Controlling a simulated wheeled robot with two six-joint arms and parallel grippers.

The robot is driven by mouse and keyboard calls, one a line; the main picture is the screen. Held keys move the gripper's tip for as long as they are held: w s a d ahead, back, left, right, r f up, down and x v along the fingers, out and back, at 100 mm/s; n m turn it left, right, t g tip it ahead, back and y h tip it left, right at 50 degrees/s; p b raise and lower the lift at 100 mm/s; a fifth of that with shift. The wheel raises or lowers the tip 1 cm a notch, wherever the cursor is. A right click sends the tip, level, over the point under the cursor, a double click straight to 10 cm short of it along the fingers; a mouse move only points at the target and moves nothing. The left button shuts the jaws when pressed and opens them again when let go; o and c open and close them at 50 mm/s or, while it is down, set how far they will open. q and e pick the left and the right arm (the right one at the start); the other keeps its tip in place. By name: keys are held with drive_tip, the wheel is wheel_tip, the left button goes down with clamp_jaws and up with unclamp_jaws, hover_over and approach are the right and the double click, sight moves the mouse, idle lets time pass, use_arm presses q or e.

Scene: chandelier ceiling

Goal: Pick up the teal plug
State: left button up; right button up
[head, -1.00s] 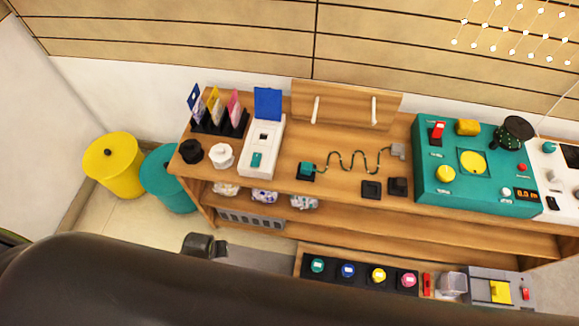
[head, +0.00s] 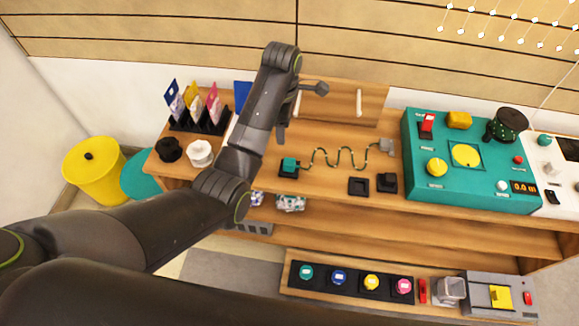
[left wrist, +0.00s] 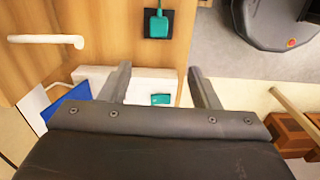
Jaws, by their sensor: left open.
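The teal plug (head: 289,164) sits on a small black square base on the wooden bench, at the left end of a wavy striped cable. It also shows in the left wrist view (left wrist: 158,25), at the top middle, beyond my fingertips. My left gripper (head: 301,110) is raised over the bench, up and slightly right of the plug in the head view. Its two fingers (left wrist: 159,68) are spread apart with nothing held between them. It is apart from the plug. My right gripper is in neither view.
The striped cable (head: 340,157) runs right to a grey block (head: 386,146). Two black blocks (head: 358,186) stand right of the plug. A teal control panel (head: 470,190) fills the bench's right. A white box (left wrist: 88,75) lies below my left fingers.

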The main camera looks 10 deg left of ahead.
use_arm(q)
drive_tip(key=b, duration=0.3)
hover_over(289, 161)
drive_tip(key=f, duration=1)
drive_tip(key=shift+s+a, duration=0.2)
drive_tip(key=shift+a, duration=0.2)
drive_tip(key=f, duration=0.4)
drive_tip(key=d+f+b, duration=0.1)
drive_tip(key=f, duration=0.1)
drive_tip(key=shift+w, duration=0.15)
drive_tip(key=shift+f, duration=0.25)
drive_tip(key=c, duration=1)
